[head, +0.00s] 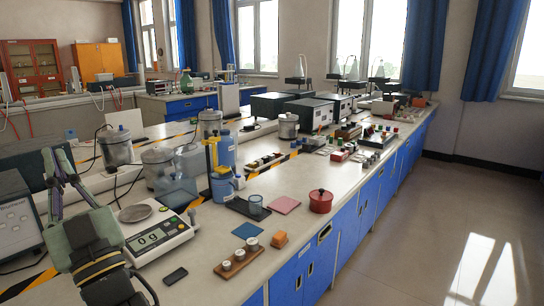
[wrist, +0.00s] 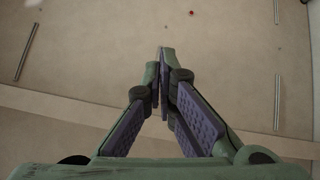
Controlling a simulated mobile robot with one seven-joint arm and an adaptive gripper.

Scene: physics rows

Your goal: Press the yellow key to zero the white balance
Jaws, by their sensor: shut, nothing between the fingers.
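The white balance (head: 160,234) stands on the bench at the lower left, with a round grey metal pan (head: 136,213) on its top left. Its lit display (head: 149,239) seems to read 0 g. The balance is not in the wrist view.
A dark phone-like slab (head: 175,276) lies in front of the balance. A wooden block with weights (head: 238,262) and a blue square mat (head: 246,230) lie to its right. A grey instrument (head: 15,222) is at left.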

